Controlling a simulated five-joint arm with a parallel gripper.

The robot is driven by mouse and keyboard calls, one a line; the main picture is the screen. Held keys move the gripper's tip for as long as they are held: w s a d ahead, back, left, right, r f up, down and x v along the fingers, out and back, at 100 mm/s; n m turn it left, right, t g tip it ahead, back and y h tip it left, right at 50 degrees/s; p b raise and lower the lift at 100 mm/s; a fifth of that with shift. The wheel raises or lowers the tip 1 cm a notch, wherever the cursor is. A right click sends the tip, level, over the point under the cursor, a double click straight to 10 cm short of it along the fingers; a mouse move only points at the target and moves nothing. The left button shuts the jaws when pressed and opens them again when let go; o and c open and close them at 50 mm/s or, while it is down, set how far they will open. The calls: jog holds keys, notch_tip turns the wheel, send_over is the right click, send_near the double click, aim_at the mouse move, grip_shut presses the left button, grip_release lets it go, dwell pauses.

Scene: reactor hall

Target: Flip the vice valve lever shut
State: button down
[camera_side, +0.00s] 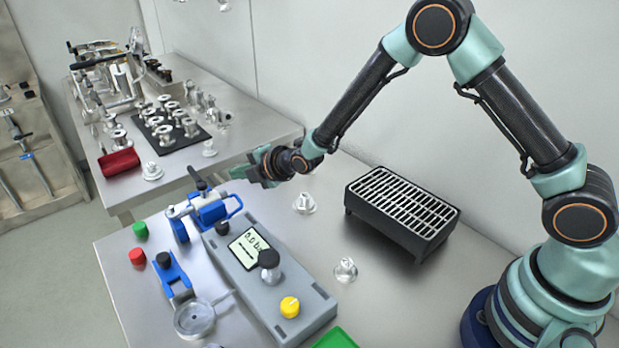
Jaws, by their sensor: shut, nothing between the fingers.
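A blue vice valve (211,213) sits at the far left end of the grey console, with metal fittings on its left. Its dark lever (197,180) sticks up and tilts from the top of the valve. My gripper (240,172) is shut and empty. In the picture it is just right of and slightly above the lever, with a small gap between them. I cannot tell the depth of that gap from this one view.
The grey console (260,267) has a display, a black knob and a yellow knob (290,306). A blue clamp (172,273) with a round clear dish lies left of it. A black grated box (402,210) stands right. Metal fittings (345,269) stand on the bench.

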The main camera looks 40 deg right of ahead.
jog(key=shift+s+d+f, duration=0.15)
jog(key=shift+s+d, duration=0.95)
jog(key=s+d+r+m+g+h, duration=0.1)
jog(key=s+d+r+m, duration=0.35)
jog(key=r, duration=0.25)
jog(key=s+d+r+m+g+h, duration=0.1)
jog(key=s+d+r+m, duration=0.35)
jog(key=r+m, duration=0.2)
jog(key=s+d+r+m+g, duration=0.2)
jog(key=s+m, duration=0.3)
jog(key=s, duration=0.4)
jog(key=s+d+r+m+g+h, duration=0.1)
jog(key=s+d+r+m, duration=0.1)
jog(key=s, duration=0.7)
jog(key=d+m, duration=0.1)
jog(key=m, duration=0.1)
jog(key=shift+s+d+r+m+g, duration=0.15)
jog(key=shift+s+r+m+g, duration=0.1)
jog(key=shift+m+g, duration=0.15)
jog(key=c, duration=1.5)
grip_release()
jog(key=shift+c, duration=0.2)
